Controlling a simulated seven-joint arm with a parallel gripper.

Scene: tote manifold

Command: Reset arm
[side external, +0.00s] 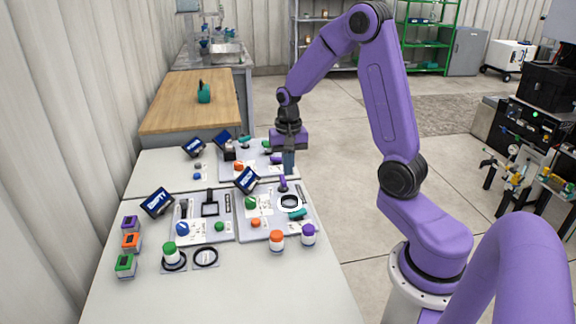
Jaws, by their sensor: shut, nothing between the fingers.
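My gripper (289,160) hangs from the purple arm over the right edge of the far panel, pointing down. Its fingers are shut with nothing between them. The near right panel (262,234) lies just below it in the picture, with a green knob (250,203), an orange knob (256,223), a white ring (289,203) and a teal handle (297,213). The far panel (232,172) is partly hidden behind the gripper. I cannot tell whether the fingertips touch anything.
The near left panel (205,236) carries a blue knob (183,228). White jars with orange (277,240), purple (308,235) and green (169,252) lids stand at the front. Small coloured boxes (131,241) line the left. The table's front (250,295) is clear.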

